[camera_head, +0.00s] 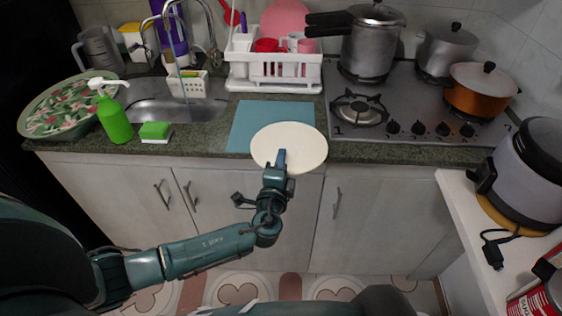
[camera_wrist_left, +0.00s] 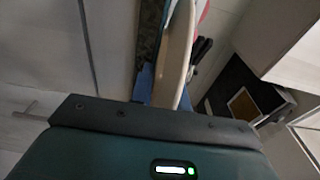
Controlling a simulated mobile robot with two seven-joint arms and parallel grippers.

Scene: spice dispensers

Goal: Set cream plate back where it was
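The round cream plate (camera_head: 304,141) is at the front edge of the counter in the head view. It covers the lower right corner of the blue mat (camera_head: 262,114) and reaches past the counter edge. My left gripper (camera_head: 281,158) is at the plate's near rim, with one blue finger over its top face. In the left wrist view the plate (camera_wrist_left: 178,50) shows nearly edge-on, with blue finger parts on both sides of its rim, so the gripper appears shut on it. Whether the plate touches the mat is unclear. My right gripper is not in view.
A white dish rack (camera_head: 275,84) with cups stands behind the mat. The stove (camera_head: 420,120) with pots is on the right. A green sponge (camera_head: 155,131), soap bottle (camera_head: 114,118) and sink (camera_head: 175,105) are on the left. Most of the mat is bare.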

